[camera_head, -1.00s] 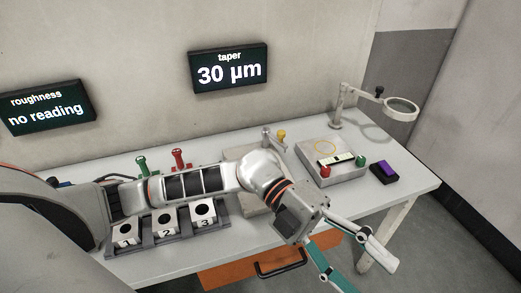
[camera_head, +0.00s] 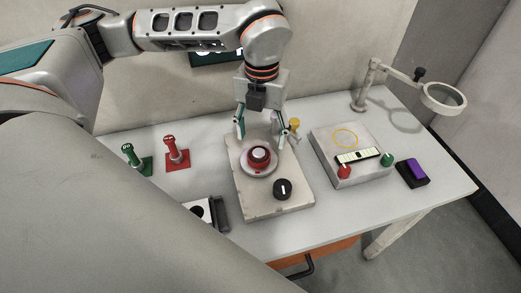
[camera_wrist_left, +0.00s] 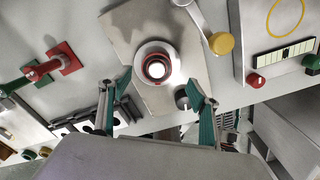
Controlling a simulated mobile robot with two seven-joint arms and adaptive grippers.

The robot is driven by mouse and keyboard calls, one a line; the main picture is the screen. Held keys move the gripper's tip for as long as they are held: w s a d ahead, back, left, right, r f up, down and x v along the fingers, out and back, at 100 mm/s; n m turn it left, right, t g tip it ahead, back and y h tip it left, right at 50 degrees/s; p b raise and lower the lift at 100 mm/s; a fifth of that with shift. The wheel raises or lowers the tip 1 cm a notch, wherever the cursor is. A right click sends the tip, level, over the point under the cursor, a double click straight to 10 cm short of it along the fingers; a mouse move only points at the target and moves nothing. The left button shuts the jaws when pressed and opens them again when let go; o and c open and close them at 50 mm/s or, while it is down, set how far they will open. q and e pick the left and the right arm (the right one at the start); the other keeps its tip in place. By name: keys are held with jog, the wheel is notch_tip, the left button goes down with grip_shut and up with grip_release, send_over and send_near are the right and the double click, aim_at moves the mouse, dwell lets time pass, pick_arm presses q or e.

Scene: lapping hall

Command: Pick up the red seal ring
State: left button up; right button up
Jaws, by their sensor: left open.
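The red seal ring (camera_head: 260,157) sits around a pale-topped post on a round light disc on the grey plate (camera_head: 293,202). In the left wrist view the red ring (camera_wrist_left: 157,67) lies near the middle, around a bright white centre. My left gripper (camera_head: 263,130) is open and empty, pointing down just above and behind the ring in the head view. In the left wrist view its green fingers (camera_wrist_left: 160,83) stand apart, one to each side of the ring's position. I cannot tell the exact height gap. My right gripper is in neither view.
A black knob (camera_head: 283,189) stands on the plate's front. A box (camera_head: 366,175) with red and green buttons is at right. Red (camera_head: 176,153) and green (camera_head: 134,157) handled pieces stand at left. A magnifier (camera_head: 444,98) overhangs the right.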

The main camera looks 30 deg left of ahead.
aim_at(259, 151)
pick_arm(q)
jog(key=f, duration=0.5)
jog(key=shift+s+a+f, duration=0.2)
jog(key=shift+a, duration=0.05)
jog(key=shift+f, duration=0.55)
jog(key=c, duration=1.3)
jog(key=shift+w+r, duration=0.1)
jog(key=shift+r, duration=0.05)
